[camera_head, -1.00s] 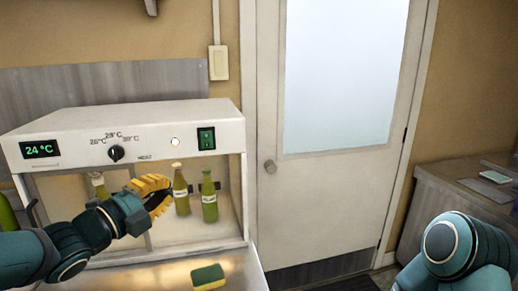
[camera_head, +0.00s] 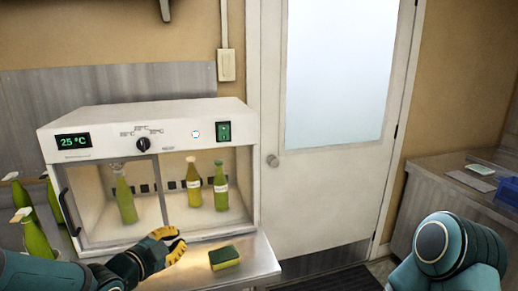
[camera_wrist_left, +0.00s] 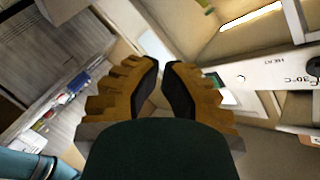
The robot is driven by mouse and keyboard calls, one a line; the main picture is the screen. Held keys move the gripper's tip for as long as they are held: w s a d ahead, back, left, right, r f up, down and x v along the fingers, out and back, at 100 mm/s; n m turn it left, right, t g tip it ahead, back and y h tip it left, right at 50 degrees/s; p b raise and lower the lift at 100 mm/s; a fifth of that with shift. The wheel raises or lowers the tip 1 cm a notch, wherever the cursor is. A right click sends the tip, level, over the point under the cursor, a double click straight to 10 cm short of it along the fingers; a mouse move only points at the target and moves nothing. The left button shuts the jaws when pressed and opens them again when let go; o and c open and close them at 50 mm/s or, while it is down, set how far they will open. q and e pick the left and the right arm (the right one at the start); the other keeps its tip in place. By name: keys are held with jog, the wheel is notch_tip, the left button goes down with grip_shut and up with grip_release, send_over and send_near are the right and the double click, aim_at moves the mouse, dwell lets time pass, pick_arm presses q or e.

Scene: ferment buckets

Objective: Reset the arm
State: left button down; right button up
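My left gripper (camera_head: 174,246) is low in front of the white heating cabinet (camera_head: 100,124), just left of the sponge, and holds nothing. In the left wrist view its yellow ribbed fingers (camera_wrist_left: 164,68) stand a little apart with a narrow gap between the tips. My left arm comes in along the bottom left edge. My right arm shows only as a bent teal joint at the bottom right; its gripper is out of view.
Green bottles (camera_head: 124,199) and a yellowish bottle (camera_head: 193,184) stand inside the cabinet. Its display (camera_head: 73,142) reads 25 °C. More bottles (camera_head: 37,238) stand at the left. A green-yellow sponge (camera_head: 224,258) lies on the metal counter (camera_head: 262,262). A door (camera_head: 330,190) is at right.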

pick_arm(q)
jog(key=s+d+f+n+g+y, duration=0.1)
jog(key=s+d+f+n+g, duration=0.15)
jog(key=f, duration=0.45)
jog(key=s+d+f+n+g, duration=0.15)
jog(key=f+n, duration=0.25)
jog(key=f, duration=0.4)
jog(key=s+d+f+n+g+y, duration=0.1)
jog(key=s+d+f+n+g, duration=0.15)
jog(key=f, duration=0.45)
jog(key=s+d+f+n+g, duration=0.3)
jog(key=s+f+n+g, duration=0.3)
jog(key=s+f, duration=0.7)
jog(key=shift+s+d+n+y, duration=0.15)
jog(key=shift+s+n+y, duration=0.2)
jog(key=shift+n, duration=0.35)
